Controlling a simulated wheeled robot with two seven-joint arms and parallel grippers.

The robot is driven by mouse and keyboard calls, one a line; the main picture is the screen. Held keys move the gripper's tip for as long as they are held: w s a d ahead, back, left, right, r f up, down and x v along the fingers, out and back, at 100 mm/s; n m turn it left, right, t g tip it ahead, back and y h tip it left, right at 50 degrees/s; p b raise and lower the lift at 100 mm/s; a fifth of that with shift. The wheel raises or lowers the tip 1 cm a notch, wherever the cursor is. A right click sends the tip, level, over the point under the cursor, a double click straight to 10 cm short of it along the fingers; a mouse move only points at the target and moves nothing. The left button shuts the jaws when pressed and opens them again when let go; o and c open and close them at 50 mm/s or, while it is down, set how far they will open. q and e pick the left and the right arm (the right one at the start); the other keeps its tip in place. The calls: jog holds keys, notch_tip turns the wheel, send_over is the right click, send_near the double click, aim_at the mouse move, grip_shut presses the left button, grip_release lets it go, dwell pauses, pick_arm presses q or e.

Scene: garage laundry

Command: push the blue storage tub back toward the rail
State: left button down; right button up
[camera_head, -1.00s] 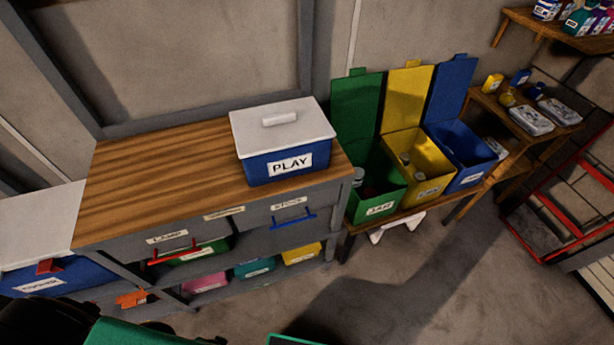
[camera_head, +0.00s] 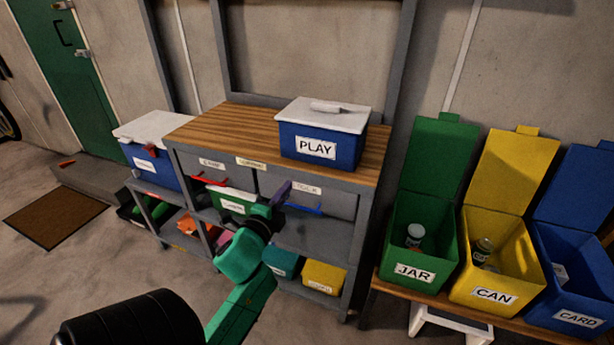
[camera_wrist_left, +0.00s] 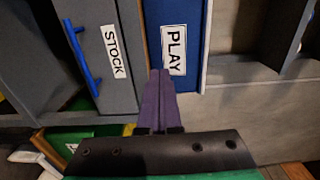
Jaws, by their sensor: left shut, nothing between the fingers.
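The blue storage tub (camera_head: 305,152) with a white lid and a PLAY label stands upright on the right part of the wooden bench top (camera_head: 215,130). It also shows in the left wrist view (camera_wrist_left: 187,20), turned sideways. A grey rail (camera_head: 255,99) runs along the back of the bench; the tub hides part of it. My left gripper (camera_head: 284,190) has purple fingers, shut and empty. In the head view it is in front of the drawers, lower than the tub. In the left wrist view its fingertips (camera_wrist_left: 159,74) point toward the PLAY front; I cannot tell whether they touch.
Drawers with a red handle (camera_head: 209,181) and a blue handle (camera_head: 304,208) are below the bench top. Open green (camera_head: 408,255), yellow (camera_head: 505,258) and blue (camera_head: 588,275) bins stand at the right. Another blue tub (camera_head: 150,165) is at the left. The bench top's left part is clear.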

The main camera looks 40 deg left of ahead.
aim_at(311, 155)
pick_arm(q)
jog(key=x, duration=0.4)
jog(key=p+x, duration=0.1)
jog(key=x, duration=0.9)
jog(key=shift+w+d+r+p, duration=0.1)
jog(key=shift+d+r+p, duration=0.15)
jog(key=shift+p, duration=0.1)
jog(key=shift+a, duration=0.1)
pick_arm(e)
jog(key=shift+d+r, duration=0.65)
jog(key=shift+r, duration=0.15)
